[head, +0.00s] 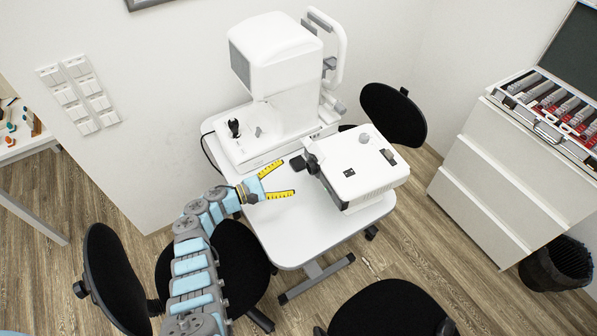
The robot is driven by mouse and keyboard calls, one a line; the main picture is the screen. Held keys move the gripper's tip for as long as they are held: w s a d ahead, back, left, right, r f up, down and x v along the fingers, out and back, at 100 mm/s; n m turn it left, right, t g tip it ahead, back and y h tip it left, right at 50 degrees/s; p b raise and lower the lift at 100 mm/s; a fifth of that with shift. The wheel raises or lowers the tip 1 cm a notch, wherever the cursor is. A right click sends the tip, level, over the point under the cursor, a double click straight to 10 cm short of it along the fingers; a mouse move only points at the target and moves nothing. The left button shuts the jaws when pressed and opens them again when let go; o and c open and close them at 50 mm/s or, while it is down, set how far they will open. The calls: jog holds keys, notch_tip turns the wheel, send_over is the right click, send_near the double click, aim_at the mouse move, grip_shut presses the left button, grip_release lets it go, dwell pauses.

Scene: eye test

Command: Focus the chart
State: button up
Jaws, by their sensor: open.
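A white box-shaped device, likely the chart projector (362,167), sits on the right part of the white table (285,245). A dark lens part (307,163) sticks out from its left side. A dark knob (388,157) and a small dark panel (349,172) show on its top. My gripper (283,181) is open and empty, its yellow-marked fingers spread over the table just left of the lens part. A small gap seems to lie between the fingers and the lens part; their height above the table is hard to tell. No chart is visible.
A large white eye instrument (275,55) with a joystick (234,127) stands at the table's back. Black chairs (393,112) surround the table. A cabinet (495,180) with an open lens case (555,105) stands right, beside a bin (556,264). The table's front is clear.

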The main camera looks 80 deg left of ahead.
jog(key=shift+v, duration=1.95)
jog(key=shift+a+r, duration=0.1)
